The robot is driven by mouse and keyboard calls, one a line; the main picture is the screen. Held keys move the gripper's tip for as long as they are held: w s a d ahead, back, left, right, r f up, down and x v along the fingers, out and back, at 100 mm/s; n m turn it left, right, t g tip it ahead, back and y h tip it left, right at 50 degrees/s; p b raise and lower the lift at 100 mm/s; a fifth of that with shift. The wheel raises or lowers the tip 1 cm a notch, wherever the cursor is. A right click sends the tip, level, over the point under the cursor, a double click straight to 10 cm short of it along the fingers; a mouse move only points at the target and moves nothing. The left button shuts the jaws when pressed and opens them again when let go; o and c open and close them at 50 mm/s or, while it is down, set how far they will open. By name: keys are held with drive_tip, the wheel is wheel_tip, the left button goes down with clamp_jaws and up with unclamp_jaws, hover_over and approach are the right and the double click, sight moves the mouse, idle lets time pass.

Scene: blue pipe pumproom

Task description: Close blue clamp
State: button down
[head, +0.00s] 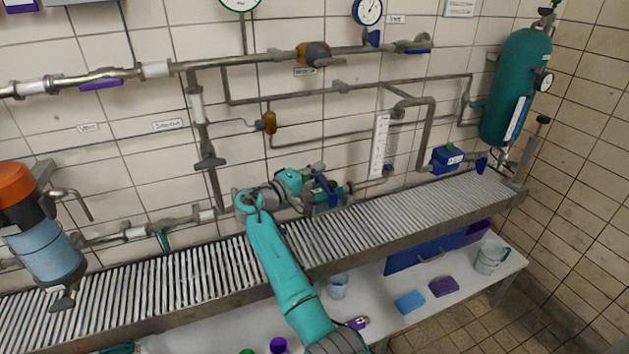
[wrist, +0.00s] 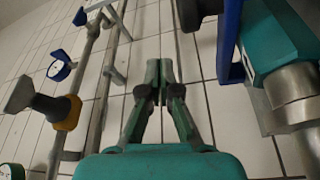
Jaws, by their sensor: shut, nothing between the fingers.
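My gripper (wrist: 157,68) is shut and empty in the wrist view, its two green-grey fingers together and pointing at the tiled wall. A blue bracket-like part (wrist: 229,42), likely the blue clamp, stands just right of the fingers, apart from them. It sits against a teal body (wrist: 283,40) on a steel pipe. In the head view a dark blue part (head: 332,192) shows beside the end of my arm, above the ribbed rack. My gripper (head: 318,170) is small there and partly merges with it. I cannot tell whether the blue part is open or closed.
Pipes with an orange-brown valve (head: 270,122) run along the wall. A blue box-like valve (head: 446,158) and a teal cylinder (head: 516,88) are at the right. The ribbed rack (head: 420,212) lies below my arm. In the wrist view a yellow-brown valve (wrist: 68,112) is at the left.

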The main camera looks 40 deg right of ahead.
drive_tip(key=w+a+f, duration=0.1)
drive_tip(key=a, duration=0.2)
drive_tip(key=a+f, duration=0.1)
drive_tip(key=a, duration=0.2)
drive_tip(key=w+a+f, duration=0.1)
drive_tip(key=a, duration=0.2)
drive_tip(key=shift+w, duration=0.3)
drive_tip(key=shift+a, duration=0.1)
